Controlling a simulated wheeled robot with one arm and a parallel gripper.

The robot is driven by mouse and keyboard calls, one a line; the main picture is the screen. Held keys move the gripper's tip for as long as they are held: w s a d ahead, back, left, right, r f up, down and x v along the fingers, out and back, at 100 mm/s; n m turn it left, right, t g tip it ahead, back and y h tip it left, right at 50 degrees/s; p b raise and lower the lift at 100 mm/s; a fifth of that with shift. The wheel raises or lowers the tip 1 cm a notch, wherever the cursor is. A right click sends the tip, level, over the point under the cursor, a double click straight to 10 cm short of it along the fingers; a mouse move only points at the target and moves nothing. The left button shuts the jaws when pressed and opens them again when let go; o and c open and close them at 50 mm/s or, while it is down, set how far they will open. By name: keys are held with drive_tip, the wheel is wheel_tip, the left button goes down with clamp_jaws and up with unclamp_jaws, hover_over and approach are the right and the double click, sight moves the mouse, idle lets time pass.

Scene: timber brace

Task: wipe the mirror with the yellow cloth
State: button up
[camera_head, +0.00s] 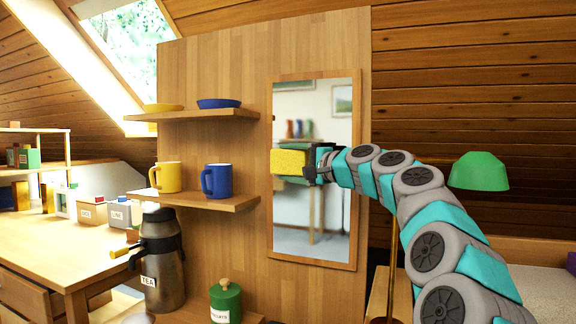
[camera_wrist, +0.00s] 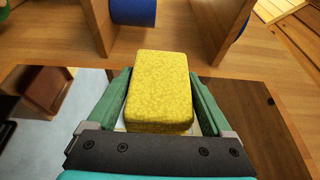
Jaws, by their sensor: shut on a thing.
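The mirror (camera_head: 330,225) hangs upright in a wooden frame on a plank panel. It also fills the lower part of the wrist view (camera_wrist: 30,140). The yellow cloth (camera_head: 289,162) is a thick, textured block; in the wrist view (camera_wrist: 160,90) it sits between the two green fingers. My gripper (camera_head: 308,165) is shut on it and holds it in front of the mirror's left side, at mid height. The cloth's left end overlaps the mirror's left frame edge in the head view. I cannot tell whether the cloth touches the glass.
Left of the mirror, an upper shelf (camera_head: 190,115) holds a yellow and a blue dish. A lower shelf (camera_head: 215,202) holds a yellow mug (camera_head: 167,177) and a blue mug (camera_head: 217,181). A tea flask (camera_head: 162,265) and green jar (camera_head: 225,301) stand below. A green lamp (camera_head: 479,171) is at right.

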drive_tip(key=shift+w+d+p, duration=0.15)
drive_tip(key=shift+w+p, duration=0.2)
drive_tip(key=shift+w, duration=0.15)
idle(1.2)
